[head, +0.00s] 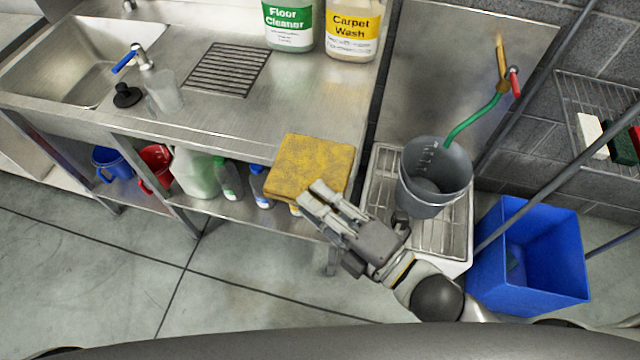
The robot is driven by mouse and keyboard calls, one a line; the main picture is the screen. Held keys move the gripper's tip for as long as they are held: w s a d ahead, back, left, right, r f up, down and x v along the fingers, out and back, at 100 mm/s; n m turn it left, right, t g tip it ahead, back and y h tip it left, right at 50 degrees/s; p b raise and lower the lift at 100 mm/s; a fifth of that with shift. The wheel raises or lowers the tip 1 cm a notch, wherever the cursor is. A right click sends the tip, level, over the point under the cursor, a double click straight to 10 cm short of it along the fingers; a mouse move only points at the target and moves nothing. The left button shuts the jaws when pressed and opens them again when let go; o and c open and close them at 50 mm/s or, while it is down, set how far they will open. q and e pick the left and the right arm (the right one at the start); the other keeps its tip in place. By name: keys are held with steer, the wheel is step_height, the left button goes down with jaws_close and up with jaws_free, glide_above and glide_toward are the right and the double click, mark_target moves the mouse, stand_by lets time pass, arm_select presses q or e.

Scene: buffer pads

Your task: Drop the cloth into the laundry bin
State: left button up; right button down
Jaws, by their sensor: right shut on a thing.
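The cloth (312,165) is a worn, square, yellow piece that looks thick and flat. It is in front of the steel counter's front edge in the middle of the head view. My right gripper (312,196) is shut on its near edge, and the fingers hide part of that edge. A blue open bin (575,285), which fits the laundry bin, stands on the floor at the lower right, with a small dark-green thing inside. My right gripper is left of the bin, with the sink and bucket between. My left gripper is out of view.
A grey bucket (434,200) sits on a low grated sink (378,195) between cloth and bin. A long grey pole crosses in front of the bin. Bottles and buckets fill the shelf (215,205) under the counter. The floor (120,270) at left is clear.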

steer(key=shift+s+r, duration=0.3)
steer(key=shift+s, duration=0.4)
steer(key=shift+s+r, duration=0.3)
steer(key=shift+s, duration=0.35)
